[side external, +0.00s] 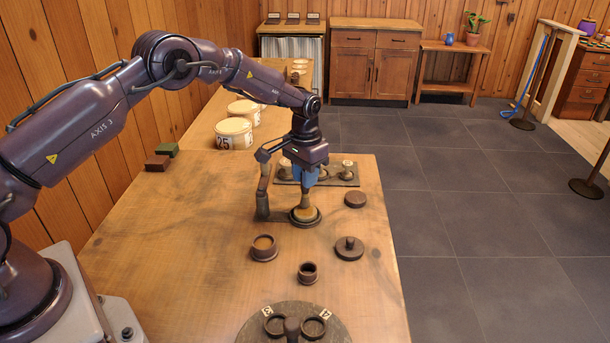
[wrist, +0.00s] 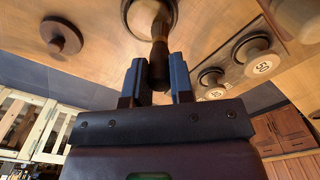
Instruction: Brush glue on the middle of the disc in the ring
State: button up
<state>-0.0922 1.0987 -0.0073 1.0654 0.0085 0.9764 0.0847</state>
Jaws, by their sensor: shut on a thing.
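My gripper (side external: 307,184) has its blue fingers shut on an upright brush (side external: 306,203). The ring and disc also show at the top of the wrist view, cut by the frame edge. The brush covers the disc's middle, so I cannot tell whether the tip touches or whether glue is there. A dark cup with amber contents (side external: 264,246) stands in front, to the left.
A board of knobbed weights (side external: 345,180) lies just behind. A round plate with rings (side external: 256,331) is at the front. The left tabletop is mostly clear.

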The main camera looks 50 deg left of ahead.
jog(key=s+d, duration=0.3)
jog(key=s, duration=0.1)
notch_tip(320, 180, up, 8)
jog(key=shift+w, duration=0.35)
dwell(0.4)
jog(key=shift+d, duration=0.15)
